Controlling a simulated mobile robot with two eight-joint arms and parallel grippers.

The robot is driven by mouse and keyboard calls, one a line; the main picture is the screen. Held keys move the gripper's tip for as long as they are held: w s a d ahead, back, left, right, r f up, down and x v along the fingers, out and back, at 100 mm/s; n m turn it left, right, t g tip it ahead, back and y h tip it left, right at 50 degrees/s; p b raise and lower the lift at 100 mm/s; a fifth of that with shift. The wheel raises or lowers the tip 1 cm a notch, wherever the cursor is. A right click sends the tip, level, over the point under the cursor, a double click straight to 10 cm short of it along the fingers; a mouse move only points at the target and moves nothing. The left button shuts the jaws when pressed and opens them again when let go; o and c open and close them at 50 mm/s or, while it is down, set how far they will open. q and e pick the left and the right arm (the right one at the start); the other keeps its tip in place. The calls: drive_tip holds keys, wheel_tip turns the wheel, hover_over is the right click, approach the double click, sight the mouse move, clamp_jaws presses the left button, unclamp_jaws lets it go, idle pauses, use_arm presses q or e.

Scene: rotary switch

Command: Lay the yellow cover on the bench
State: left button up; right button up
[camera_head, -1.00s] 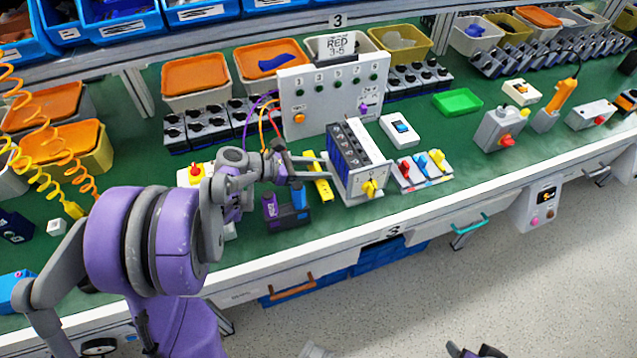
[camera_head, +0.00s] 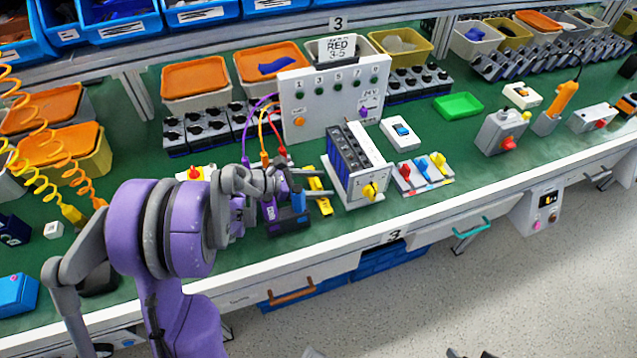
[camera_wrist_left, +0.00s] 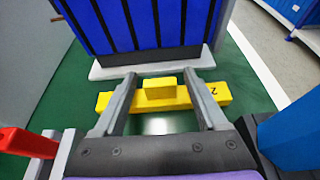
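The yellow cover (camera_head: 318,191) is a bar with a raised tab. It lies on the green bench (camera_head: 340,228) just left of the blue-and-white switch unit (camera_head: 354,165). In the left wrist view the cover (camera_wrist_left: 160,95) lies crosswise in front of the unit's white base. My left gripper (camera_head: 308,178) is at the cover. Its two fingers (camera_wrist_left: 160,85) stand apart on either side of the tab, with gaps visible between them and it. My right gripper (camera_head: 478,354) shows only as a dark sliver at the bottom edge, so its fingers cannot be judged.
A dark purple-and-blue tool holder (camera_head: 288,220) stands close in front of the left gripper. A white panel (camera_head: 333,102) with coloured cables is behind. Small red, blue and yellow switches (camera_head: 424,172) sit right of the unit. The bench front edge is nearby.

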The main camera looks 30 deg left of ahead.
use_arm(q)
drive_tip(key=shift+r, duration=0.1)
drive_tip(key=shift+s+a+r, duration=0.15)
drive_tip(key=p+v, duration=0.1)
drive_tip(key=v, duration=1)
drive_tip(key=shift+s+a+r, duration=0.1)
drive_tip(key=shift+s+a, duration=0.1)
drive_tip(key=shift+r, duration=0.1)
